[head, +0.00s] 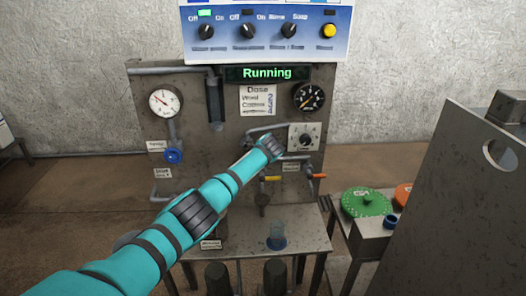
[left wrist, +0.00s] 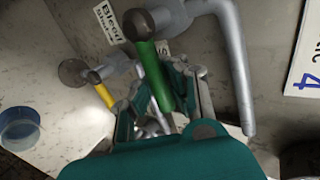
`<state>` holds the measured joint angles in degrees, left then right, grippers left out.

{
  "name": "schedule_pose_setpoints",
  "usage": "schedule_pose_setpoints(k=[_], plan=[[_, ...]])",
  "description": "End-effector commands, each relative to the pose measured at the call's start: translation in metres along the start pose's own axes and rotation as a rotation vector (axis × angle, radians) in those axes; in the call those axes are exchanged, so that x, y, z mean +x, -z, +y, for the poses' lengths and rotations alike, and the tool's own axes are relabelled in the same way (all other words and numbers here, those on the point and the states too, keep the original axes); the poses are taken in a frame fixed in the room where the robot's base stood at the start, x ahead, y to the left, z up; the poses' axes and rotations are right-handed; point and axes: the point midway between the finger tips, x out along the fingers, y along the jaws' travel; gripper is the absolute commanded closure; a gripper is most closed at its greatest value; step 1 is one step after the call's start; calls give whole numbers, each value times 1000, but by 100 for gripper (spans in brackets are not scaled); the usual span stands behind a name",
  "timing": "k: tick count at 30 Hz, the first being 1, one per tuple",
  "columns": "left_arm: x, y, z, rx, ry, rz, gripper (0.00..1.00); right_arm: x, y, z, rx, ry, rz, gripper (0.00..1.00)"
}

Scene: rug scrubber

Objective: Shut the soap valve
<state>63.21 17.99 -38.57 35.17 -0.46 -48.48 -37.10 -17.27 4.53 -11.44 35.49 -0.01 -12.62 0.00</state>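My left arm reaches across the machine panel in the head view, and its gripper (left wrist: 162,92) hides part of the pipework there. In the left wrist view a green valve handle (left wrist: 153,72) runs between the two fingers, one on each side. I cannot tell whether the fingers press on it. A yellow valve handle (left wrist: 104,95) is beside the left finger; it also shows in the head view (head: 272,178). An orange valve handle (head: 318,176) is to its right. Small labels are by the valves; I cannot read which one says soap. My right gripper is not in view.
The metal panel (head: 140,110) carries gauges, a blue knob (head: 173,156) and a dial (head: 306,138). The display (head: 266,73) reads "Running". A bluish clear cup (head: 277,235) stands on the bench below. A grey pipe (left wrist: 235,60) is close right of the gripper.

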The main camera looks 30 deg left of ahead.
Motion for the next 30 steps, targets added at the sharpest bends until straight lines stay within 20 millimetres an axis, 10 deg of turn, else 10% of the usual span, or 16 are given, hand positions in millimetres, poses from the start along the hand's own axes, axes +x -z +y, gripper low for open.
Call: schedule_pose_setpoints(k=[6, 15, 30], plan=[[2, 0, 9, 8, -15, -5, 100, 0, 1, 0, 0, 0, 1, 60], [1, 0, 6, 6, -9, -2, 61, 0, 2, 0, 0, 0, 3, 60], [-9, 1, 2, 3, -2, 2, 61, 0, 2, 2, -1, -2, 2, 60]])
